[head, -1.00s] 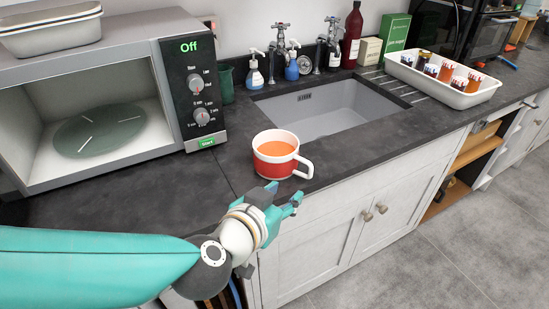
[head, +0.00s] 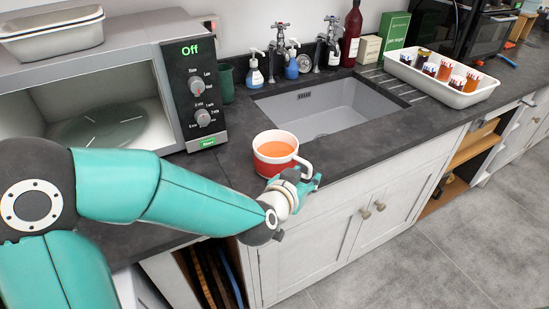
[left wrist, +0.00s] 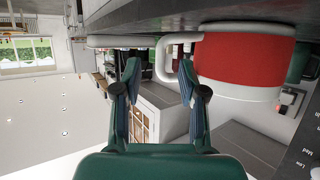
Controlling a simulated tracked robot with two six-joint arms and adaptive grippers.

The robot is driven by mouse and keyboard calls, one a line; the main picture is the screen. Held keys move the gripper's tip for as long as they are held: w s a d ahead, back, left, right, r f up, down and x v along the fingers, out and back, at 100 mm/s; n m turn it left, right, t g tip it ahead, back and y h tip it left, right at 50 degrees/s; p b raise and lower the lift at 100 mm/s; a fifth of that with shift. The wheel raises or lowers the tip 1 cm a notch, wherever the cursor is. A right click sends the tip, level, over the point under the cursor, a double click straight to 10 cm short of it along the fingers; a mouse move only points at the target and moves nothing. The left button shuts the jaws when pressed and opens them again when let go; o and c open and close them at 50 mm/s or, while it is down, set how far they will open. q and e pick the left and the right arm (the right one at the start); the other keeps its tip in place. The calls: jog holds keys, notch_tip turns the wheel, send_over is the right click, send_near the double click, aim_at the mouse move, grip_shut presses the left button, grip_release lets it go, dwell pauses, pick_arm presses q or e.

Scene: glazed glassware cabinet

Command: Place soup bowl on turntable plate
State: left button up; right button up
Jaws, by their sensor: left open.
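The soup bowl (head: 268,160) is red and white with a side handle and holds orange soup. It stands upright on the dark counter in front of the sink. The turntable plate (head: 112,128) is a dark disc inside the open microwave at left, partly hidden by my left arm. My left gripper (head: 310,182) is at the counter's front edge, beside the bowl's handle. In the left wrist view, the open fingers (left wrist: 160,82) have nothing held between them. The red bowl (left wrist: 243,55) is at upper right, its white handle close to the right finger; I cannot tell whether they touch.
The microwave (head: 202,95) reads Off. The sink (head: 330,108) lies just behind the bowl. A white tray (head: 440,86) with jars stands at right, and soap bottles (head: 254,72) stand near the taps. My left arm crosses in front of the microwave opening.

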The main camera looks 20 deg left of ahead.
aim_at(309, 173)
pick_arm(q)
jog(key=x, duration=0.4)
jog(key=shift+w, duration=0.2)
grip_shut()
jog(key=shift+r, duration=0.1)
dwell(0.3)
